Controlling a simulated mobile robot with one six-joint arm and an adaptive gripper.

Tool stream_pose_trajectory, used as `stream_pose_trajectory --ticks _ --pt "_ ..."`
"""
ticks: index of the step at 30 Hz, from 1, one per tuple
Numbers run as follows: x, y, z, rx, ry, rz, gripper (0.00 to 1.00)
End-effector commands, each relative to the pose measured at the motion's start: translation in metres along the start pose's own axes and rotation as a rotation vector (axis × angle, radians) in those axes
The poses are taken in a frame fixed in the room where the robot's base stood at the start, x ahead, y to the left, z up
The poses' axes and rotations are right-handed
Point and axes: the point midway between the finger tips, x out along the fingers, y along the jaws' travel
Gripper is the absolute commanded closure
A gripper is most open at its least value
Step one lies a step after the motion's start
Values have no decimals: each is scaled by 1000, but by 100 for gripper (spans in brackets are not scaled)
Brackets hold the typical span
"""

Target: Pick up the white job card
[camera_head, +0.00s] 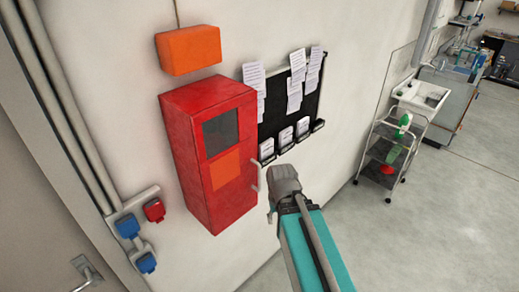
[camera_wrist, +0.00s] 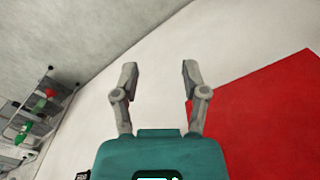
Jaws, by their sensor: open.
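Several white cards and papers hang on a black board (camera_head: 290,100) on the wall in the head view. A lower row of white cards (camera_head: 285,138) sits in dark holders along the board's bottom edge. I cannot tell which one is the white job card. My gripper (camera_head: 284,178) is in front of the wall, below the board and right of the red cabinet. In the wrist view my gripper (camera_wrist: 157,72) is open, with nothing between its two fingers. No card shows in the wrist view.
The red cabinet (camera_head: 205,165) juts from the wall beside my gripper and also fills the right of the wrist view (camera_wrist: 265,125). An orange box (camera_head: 188,50) is above it. A trolley (camera_head: 392,150) stands at the right. Clear floor (camera_head: 440,220) lies in front.

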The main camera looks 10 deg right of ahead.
Motion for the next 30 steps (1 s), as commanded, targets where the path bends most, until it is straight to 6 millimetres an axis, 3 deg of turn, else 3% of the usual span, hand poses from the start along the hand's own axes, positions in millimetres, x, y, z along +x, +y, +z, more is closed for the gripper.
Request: stream_pose_trajectory --ticks 14,15,20,26,30 --pt "0 0 0 0 0 0 43" --pt "0 0 0 0 0 0 37" --pt "-4 0 -4 12 1 -1 37" --pt "-23 8 -26 94 7 -9 37" --pt "-46 12 -54 199 13 -21 37"
